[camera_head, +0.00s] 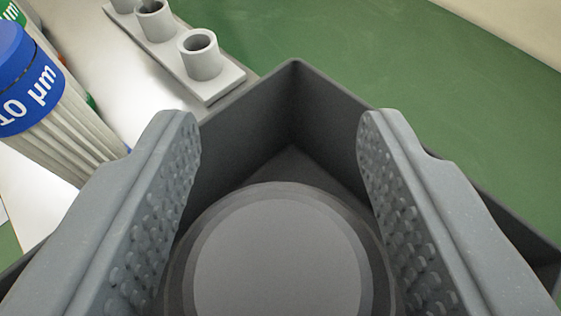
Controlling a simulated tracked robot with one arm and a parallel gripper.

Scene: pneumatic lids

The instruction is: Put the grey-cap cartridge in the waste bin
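The grey-cap cartridge (277,258) shows end-on as a round dark grey cap low in the middle. It is inside the walls of the dark grey square bin (245,125), in shadow. My gripper (280,135) is over the bin with its two fingers spread. The textured inner faces of both fingers show uncovered, and the cap lies below and between them, not visibly clamped. The cartridge's body is hidden under its cap, and the near part of the bin is out of view.
A grey rack with several short tubes (200,58) lies beyond the bin. The green surface (400,70) at right is clear.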

